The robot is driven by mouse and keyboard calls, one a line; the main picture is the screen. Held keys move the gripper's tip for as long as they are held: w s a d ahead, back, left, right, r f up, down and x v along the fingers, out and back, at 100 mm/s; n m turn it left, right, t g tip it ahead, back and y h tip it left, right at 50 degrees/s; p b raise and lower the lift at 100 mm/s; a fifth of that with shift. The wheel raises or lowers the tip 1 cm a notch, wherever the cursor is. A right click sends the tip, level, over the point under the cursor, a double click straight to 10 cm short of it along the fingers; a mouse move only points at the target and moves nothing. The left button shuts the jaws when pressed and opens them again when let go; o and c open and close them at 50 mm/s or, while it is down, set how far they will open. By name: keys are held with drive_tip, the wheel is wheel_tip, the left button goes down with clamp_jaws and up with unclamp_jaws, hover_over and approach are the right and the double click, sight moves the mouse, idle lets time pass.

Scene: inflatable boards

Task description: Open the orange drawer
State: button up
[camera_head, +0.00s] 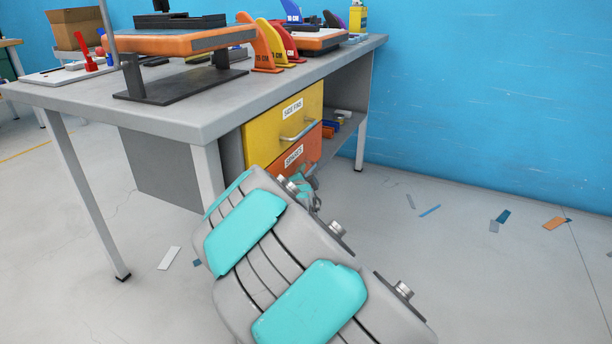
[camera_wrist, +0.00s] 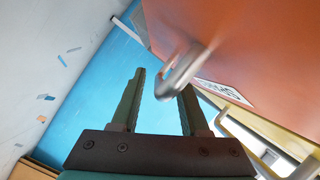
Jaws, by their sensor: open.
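The orange drawer (camera_head: 294,157) sits under a yellow drawer in the workbench and looks closed; my arm hides its lower part and handle in the head view. In the wrist view its orange front (camera_wrist: 240,40) fills the upper right, with part of a label. Its grey bar handle (camera_wrist: 183,68) appears between my two fingertips, closer to the right finger; I cannot tell whether they touch. My gripper (camera_wrist: 163,82) is open with nothing held. In the head view it is mostly hidden behind my arm.
The yellow drawer (camera_head: 284,122) with its metal handle (camera_head: 298,131) is directly above. An open shelf (camera_head: 345,122) with small items lies to the right. The bench top (camera_head: 205,108) carries boards and fins. The floor on the right is clear apart from flat scraps.

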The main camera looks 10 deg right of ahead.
drive_tip(key=shift+w, duration=0.15)
drive_tip(key=shift+f, duration=0.1)
clamp_jaws()
drive_tip(key=shift+d, duration=0.1)
idle(1.2)
